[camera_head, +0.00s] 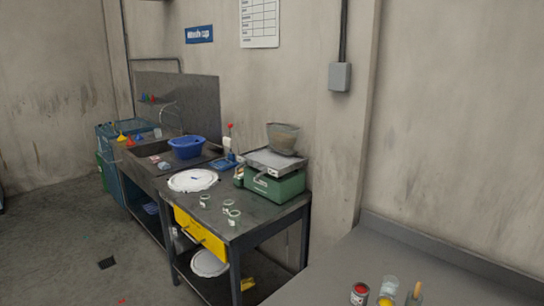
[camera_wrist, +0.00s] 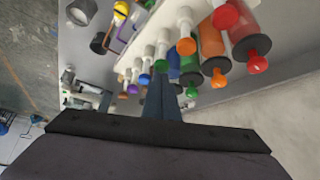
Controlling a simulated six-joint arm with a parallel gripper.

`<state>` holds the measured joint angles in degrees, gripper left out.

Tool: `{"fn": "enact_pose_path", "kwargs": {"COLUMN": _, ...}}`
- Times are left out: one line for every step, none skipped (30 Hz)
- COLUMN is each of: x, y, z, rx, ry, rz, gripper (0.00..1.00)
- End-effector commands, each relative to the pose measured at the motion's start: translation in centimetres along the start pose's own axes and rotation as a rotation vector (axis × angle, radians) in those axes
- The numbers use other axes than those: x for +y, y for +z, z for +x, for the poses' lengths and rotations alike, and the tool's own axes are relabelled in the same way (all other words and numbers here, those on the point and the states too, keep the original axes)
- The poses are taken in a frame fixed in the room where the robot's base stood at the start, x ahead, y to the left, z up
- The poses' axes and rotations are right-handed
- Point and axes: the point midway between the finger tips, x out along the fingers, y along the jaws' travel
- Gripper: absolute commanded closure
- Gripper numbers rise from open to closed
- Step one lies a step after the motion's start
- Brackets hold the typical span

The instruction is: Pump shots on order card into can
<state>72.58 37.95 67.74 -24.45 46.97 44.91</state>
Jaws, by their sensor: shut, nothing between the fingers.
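In the wrist view a pale rack (camera_wrist: 150,48) carries a row of colourant pumps. A red pump (camera_wrist: 236,22), an orange pump (camera_wrist: 212,45) and a green pump (camera_wrist: 190,72) are largest, with blue, purple and pale ones beyond. My gripper (camera_wrist: 162,80) is shut and empty, its dark fingers overlapping the view of the row; I cannot tell whether it touches a pump. A grey open-topped can or cup (camera_wrist: 80,12) stands left of the rack. In the head view a red can (camera_head: 360,293) stands on the near grey bench. I cannot make out an order card.
In the head view a dark workbench (camera_head: 250,211) holds a green scale (camera_head: 273,184), a white lid (camera_head: 193,180) and several small cups. A sink with a blue basin (camera_head: 187,147) adjoins it. A wall chart (camera_head: 259,22) hangs above. Floor at left is mostly clear.

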Motion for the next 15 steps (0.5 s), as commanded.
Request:
{"fn": "enact_pose_path", "kwargs": {"x": 0.0, "y": 0.2, "z": 0.3, "rx": 0.0, "ry": 0.0, "rz": 0.0, "gripper": 1.0}}
{"fn": "enact_pose_path", "kwargs": {"x": 0.0, "y": 0.3, "z": 0.4, "rx": 0.0, "ry": 0.0, "rz": 0.0, "gripper": 1.0}}
{"fn": "enact_pose_path", "kwargs": {"x": 0.0, "y": 0.4, "z": 0.6, "rx": 0.0, "ry": 0.0, "rz": 0.0, "gripper": 1.0}}
{"fn": "enact_pose_path", "kwargs": {"x": 0.0, "y": 0.4, "z": 0.6, "rx": 0.0, "ry": 0.0, "rz": 0.0, "gripper": 1.0}}
{"fn": "enact_pose_path", "kwargs": {"x": 0.0, "y": 0.5, "z": 0.7, "rx": 0.0, "ry": 0.0, "rz": 0.0, "gripper": 1.0}}
{"fn": "enact_pose_path", "kwargs": {"x": 0.0, "y": 0.6, "z": 0.8, "rx": 0.0, "ry": 0.0, "rz": 0.0, "gripper": 1.0}}
{"fn": "enact_pose_path", "kwargs": {"x": 0.0, "y": 0.7, "z": 0.9, "rx": -0.001, "ry": 0.0, "rz": 0.0, "gripper": 1.0}}
{"fn": "enact_pose_path", "kwargs": {"x": 0.0, "y": 0.7, "z": 1.0, "rx": -0.001, "ry": 0.0, "rz": 0.0, "gripper": 1.0}}
{"fn": "enact_pose_path", "kwargs": {"x": 0.0, "y": 0.8, "z": 1.2, "rx": -0.001, "ry": 0.001, "rz": 0.0, "gripper": 1.0}}
{"fn": "enact_pose_path", "kwargs": {"x": 0.0, "y": 0.9, "z": 1.3, "rx": -0.001, "ry": 0.001, "rz": 0.0, "gripper": 1.0}}
{"fn": "enact_pose_path", "kwargs": {"x": 0.0, "y": 0.9, "z": 1.4, "rx": -0.001, "ry": 0.001, "rz": 0.0, "gripper": 1.0}}
{"fn": "enact_pose_path", "kwargs": {"x": 0.0, "y": 1.0, "z": 1.5, "rx": -0.002, "ry": 0.001, "rz": 0.0, "gripper": 1.0}}
{"fn": "enact_pose_path", "kwargs": {"x": 0.0, "y": 1.1, "z": 1.6, "rx": -0.002, "ry": 0.001, "rz": -0.001, "gripper": 1.0}}
{"fn": "enact_pose_path", "kwargs": {"x": 0.0, "y": 1.2, "z": 1.7, "rx": -0.002, "ry": 0.001, "rz": -0.001, "gripper": 1.0}}
{"fn": "enact_pose_path", "kwargs": {"x": 0.0, "y": 1.3, "z": 1.8, "rx": -0.002, "ry": 0.001, "rz": -0.001, "gripper": 1.0}}
